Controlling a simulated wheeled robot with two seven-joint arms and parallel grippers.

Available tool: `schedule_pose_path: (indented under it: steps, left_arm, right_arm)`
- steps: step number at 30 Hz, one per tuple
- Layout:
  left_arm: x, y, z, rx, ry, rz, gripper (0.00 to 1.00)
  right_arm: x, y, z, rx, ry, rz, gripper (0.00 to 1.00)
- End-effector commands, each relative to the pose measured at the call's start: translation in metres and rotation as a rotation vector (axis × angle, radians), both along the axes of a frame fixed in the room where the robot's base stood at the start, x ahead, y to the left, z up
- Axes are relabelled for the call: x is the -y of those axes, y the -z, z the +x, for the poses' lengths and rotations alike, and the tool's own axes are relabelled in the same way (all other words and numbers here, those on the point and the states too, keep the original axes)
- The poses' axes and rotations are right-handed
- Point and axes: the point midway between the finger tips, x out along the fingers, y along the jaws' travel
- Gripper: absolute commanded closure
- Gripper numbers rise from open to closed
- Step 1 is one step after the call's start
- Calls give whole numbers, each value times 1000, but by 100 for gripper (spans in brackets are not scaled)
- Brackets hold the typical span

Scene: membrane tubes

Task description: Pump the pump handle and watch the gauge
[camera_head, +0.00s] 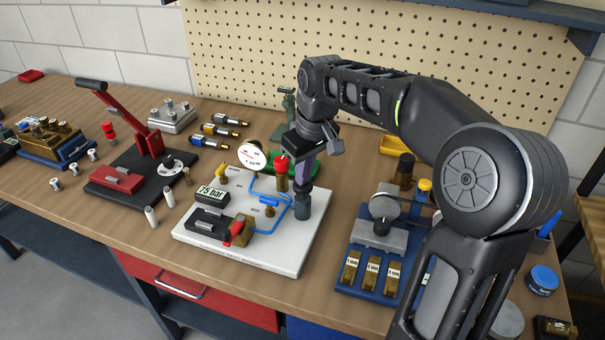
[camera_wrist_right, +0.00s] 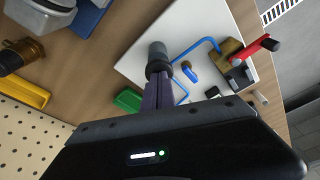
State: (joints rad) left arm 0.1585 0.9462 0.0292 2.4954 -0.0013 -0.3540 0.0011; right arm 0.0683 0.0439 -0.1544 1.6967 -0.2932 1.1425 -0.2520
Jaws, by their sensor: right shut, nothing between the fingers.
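A white board (camera_head: 262,258) lies on the bench and carries the pump rig. A round white gauge (camera_head: 252,155) stands at its back left; its needle is too small to read. A dark grey cylinder (camera_head: 302,209), likely the pump, stands upright at the board's right side and also shows in the right wrist view (camera_wrist_right: 157,58). My right gripper (camera_head: 304,186) is shut, its purplish fingers pointing down at the cylinder's top. They look in line with it and touching or very close; I cannot tell which. My left gripper is not in view.
The board also holds a blue tube (camera_head: 262,230), a red-handled valve (camera_head: 237,234), a red-capped post (camera_head: 282,175) and a 75 bar block (camera_head: 212,194). A red press (camera_head: 140,137) stands left, a blue-based rig (camera_head: 372,288) right. A pegboard (camera_head: 400,50) closes the back.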

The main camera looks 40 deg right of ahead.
Motion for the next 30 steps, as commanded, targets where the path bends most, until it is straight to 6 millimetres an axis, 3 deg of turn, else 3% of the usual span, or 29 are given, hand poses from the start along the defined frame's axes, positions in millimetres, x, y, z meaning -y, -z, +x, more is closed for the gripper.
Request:
schedule_pose_path:
  steps: [13,30]
  left_arm:
    - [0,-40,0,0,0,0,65]
    - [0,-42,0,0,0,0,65]
  right_arm:
    - [0,-47,0,0,0,0,100]
    - [0,-50,0,1,0,0,100]
